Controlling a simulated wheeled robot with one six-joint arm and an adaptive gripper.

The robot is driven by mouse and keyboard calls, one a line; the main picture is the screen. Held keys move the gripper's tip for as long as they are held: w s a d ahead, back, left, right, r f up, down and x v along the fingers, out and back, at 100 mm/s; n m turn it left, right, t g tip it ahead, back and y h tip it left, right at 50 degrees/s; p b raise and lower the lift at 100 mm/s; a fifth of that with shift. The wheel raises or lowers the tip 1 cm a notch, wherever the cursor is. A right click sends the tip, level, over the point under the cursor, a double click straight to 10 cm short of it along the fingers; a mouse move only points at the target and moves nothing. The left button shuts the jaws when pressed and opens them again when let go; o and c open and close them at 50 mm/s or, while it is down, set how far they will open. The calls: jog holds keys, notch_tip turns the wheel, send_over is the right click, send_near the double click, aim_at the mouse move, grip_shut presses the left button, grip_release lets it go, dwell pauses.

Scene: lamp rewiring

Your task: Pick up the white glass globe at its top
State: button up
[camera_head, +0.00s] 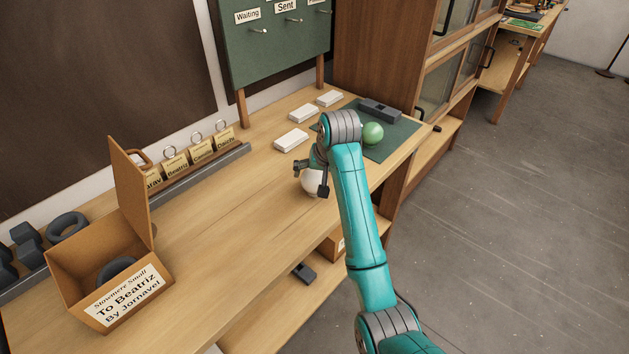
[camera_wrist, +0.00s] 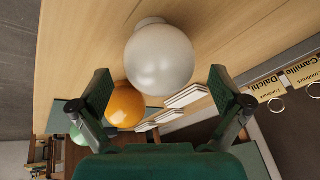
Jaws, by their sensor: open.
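The white glass globe (camera_wrist: 160,62) stands on the wooden table, large in the wrist view, between and beyond my open fingers. A narrower collar shows at its far side in that view. In the head view the globe (camera_head: 311,185) is partly hidden behind my gripper (camera_head: 311,178). In the wrist view my gripper (camera_wrist: 168,98) has its two dark green fingers spread wide, one to each side of the globe's lower edge in the picture.
An orange globe (camera_wrist: 125,105) and a green globe (camera_head: 372,133) stand near white boxes (camera_head: 291,140). A cardboard box (camera_head: 75,255) labelled "To Beatriz" sits at the front left. A row of name tags (camera_head: 202,150) lines the back. The table middle (camera_head: 220,215) is clear.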

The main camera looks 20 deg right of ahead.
jog(key=shift+x, duration=1.8)
jog(key=shift+s, duration=0.1)
jog(key=c, duration=1.1)
